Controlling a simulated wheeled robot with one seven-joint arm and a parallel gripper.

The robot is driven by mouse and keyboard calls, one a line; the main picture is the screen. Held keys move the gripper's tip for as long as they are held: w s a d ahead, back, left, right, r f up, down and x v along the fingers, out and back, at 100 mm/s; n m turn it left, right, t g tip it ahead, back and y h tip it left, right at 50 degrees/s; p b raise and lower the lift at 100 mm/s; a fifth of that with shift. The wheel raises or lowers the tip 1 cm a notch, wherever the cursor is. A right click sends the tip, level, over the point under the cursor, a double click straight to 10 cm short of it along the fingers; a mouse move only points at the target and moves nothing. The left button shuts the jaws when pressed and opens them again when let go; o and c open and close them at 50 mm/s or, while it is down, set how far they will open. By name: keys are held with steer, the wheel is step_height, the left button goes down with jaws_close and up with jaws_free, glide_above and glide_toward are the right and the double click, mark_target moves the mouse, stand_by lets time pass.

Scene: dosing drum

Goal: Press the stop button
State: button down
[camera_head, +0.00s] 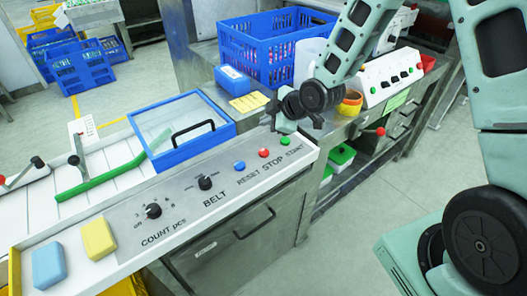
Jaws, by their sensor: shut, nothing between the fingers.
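The stop button (264,153) is a small red button on the grey control panel (180,212), in the row above the printed words RESET STOP START. The blue reset button (239,166) is to its left and the green start button (285,141) to its right. My gripper (284,127) is shut and empty. In the picture it is above and to the right of the stop button, close behind the start button. It appears apart from the stop button, though its exact height is hard to tell.
The panel also carries a count knob (153,210) and a belt knob (205,182). A blue-framed clear lid (185,130) lies behind it. A blue crate (270,48), a white switch box (392,78) and a red-knobbed lever (380,132) are nearby. Open floor lies at the front right.

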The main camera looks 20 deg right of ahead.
mark_target(267, 153)
steer(key=shift+f+b, duration=3.2)
steer(key=shift+f, duration=1.2)
steer(key=shift+f+b, duration=0.45)
steer(key=shift+f+b, duration=0.45)
steer(key=shift+b, duration=0.05)
steer(key=shift+r, duration=0.1)
steer(key=shift+r+p, duration=0.6)
steer(key=shift+r, duration=0.2)
steer(key=shift+r+p, duration=1.75)
steer(key=shift+r, duration=0.75)
